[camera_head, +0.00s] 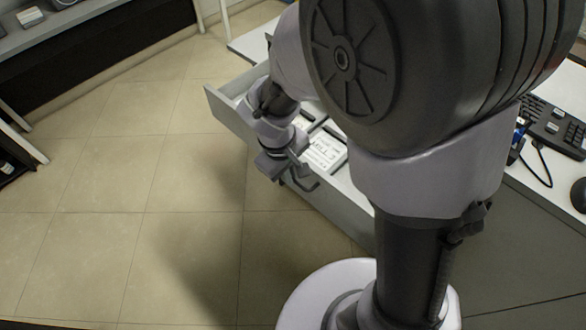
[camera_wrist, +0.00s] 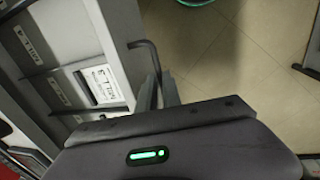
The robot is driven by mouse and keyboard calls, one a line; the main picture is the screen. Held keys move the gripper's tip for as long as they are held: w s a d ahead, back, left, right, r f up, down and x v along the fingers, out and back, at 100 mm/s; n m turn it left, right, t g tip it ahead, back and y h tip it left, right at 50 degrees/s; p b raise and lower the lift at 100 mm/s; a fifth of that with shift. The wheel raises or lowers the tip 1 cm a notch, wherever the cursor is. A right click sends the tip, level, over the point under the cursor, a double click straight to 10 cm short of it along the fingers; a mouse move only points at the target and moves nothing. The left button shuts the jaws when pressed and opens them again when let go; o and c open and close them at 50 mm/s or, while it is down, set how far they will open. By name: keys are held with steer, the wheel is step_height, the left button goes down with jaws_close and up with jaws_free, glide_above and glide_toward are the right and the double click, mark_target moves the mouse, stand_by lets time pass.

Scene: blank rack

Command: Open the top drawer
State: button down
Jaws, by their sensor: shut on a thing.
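The top drawer (camera_head: 335,212) stands pulled out from the white desk, its inside showing from above. In the wrist view its front panel (camera_wrist: 118,38) runs along the left of my gripper. The drawer's dark bar handle (camera_head: 309,183) is on the outer face; its bent end (camera_wrist: 146,46) sticks out past my fingers in the wrist view. My gripper (camera_head: 286,166) is at the front panel, shut on the handle (camera_wrist: 154,62). The fingers also show in the wrist view (camera_wrist: 162,92). The gripped part of the handle is partly hidden by the fingers.
Labelled white items (camera_head: 325,152) lie in the drawer. A keyboard (camera_head: 553,126) and a cable are on the desk at the right. The tiled floor (camera_head: 150,190) in front of the drawer is clear. A dark shelf unit (camera_head: 100,50) stands at the upper left. My arm hides much of the desk.

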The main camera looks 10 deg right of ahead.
steer(key=shift+s+a, duration=0.3)
steer(key=shift+a, duration=0.15)
steer(key=c, duration=1.5)
jaws_free()
steer(key=a+r+p, duration=0.1)
steer(key=r+p, duration=0.1)
steer(key=r, duration=0.3)
steer(key=s+r+p, duration=0.1)
steer(key=r+p, duration=0.1)
steer(key=r, duration=0.4)
steer(key=a+r+p, duration=0.1)
steer(key=r+p, duration=0.2)
steer(key=r, duration=0.3)
steer(key=shift+s+a, duration=0.35)
steer(key=shift+s, duration=0.05)
